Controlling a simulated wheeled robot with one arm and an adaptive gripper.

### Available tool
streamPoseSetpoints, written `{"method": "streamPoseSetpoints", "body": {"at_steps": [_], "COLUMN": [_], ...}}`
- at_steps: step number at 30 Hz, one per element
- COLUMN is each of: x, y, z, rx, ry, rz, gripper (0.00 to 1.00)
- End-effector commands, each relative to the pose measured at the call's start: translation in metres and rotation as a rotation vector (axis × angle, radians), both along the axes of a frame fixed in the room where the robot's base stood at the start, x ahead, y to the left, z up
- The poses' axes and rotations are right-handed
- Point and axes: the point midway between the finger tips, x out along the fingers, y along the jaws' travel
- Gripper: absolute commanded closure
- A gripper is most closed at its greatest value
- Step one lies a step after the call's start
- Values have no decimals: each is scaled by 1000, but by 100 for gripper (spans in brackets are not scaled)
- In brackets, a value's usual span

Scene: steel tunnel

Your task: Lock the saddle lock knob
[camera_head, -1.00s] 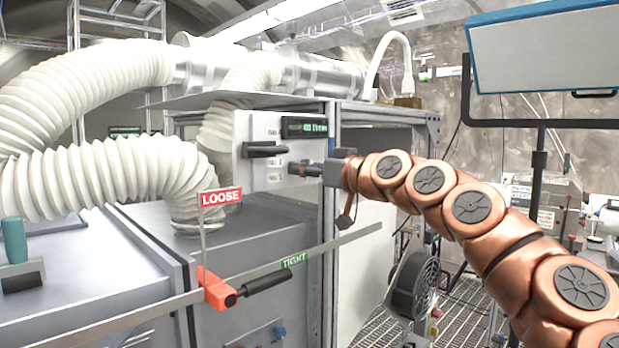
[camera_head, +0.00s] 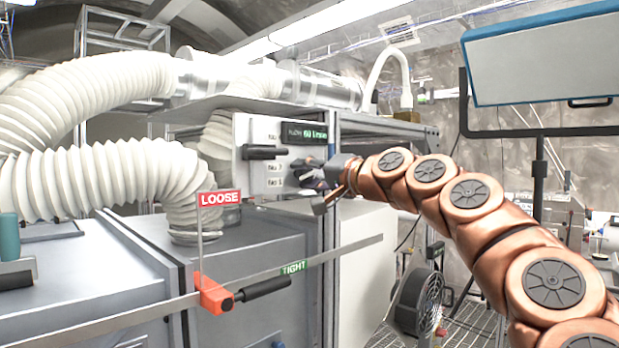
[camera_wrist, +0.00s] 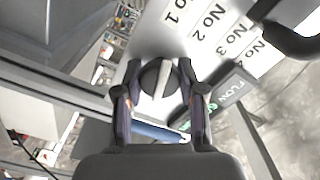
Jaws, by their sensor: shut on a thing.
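A red saddle clamp (camera_head: 214,294) sits on a metal rail (camera_head: 345,251) in the head view. Its black handle (camera_head: 263,288) points right and slightly up. A red LOOSE sign (camera_head: 219,198) stands above the clamp on a thin post, and a green TIGHT label (camera_head: 293,267) is just beyond the handle's end. My gripper (camera_head: 306,172) is away from the clamp, at the control panel. In the wrist view, my gripper (camera_wrist: 158,74) is shut on a round black knob (camera_wrist: 151,79) with a pale stripe, one finger on each side.
The white panel (camera_head: 242,131) has a flow display (camera_head: 304,133) reading 60 L/min and a black lever (camera_head: 265,152). Numbered labels show beside the knob in the wrist view. White ribbed hoses (camera_head: 90,180) fill the left. A fan (camera_head: 418,300) stands low right.

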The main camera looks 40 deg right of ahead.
Motion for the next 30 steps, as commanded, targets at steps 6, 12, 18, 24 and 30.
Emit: {"method": "streamPoseSetpoints", "body": {"at_steps": [6,12,18,24,30], "x": [0,0,0,0,0], "y": [-1,0,-1,0,1], "z": [0,0,1,0,-2], "rx": [202,380,530,633,690], "ry": [31,58,77,92,102], "rz": [-1,-2,-1,0,2], "gripper": [96,96,96,96,96]}}
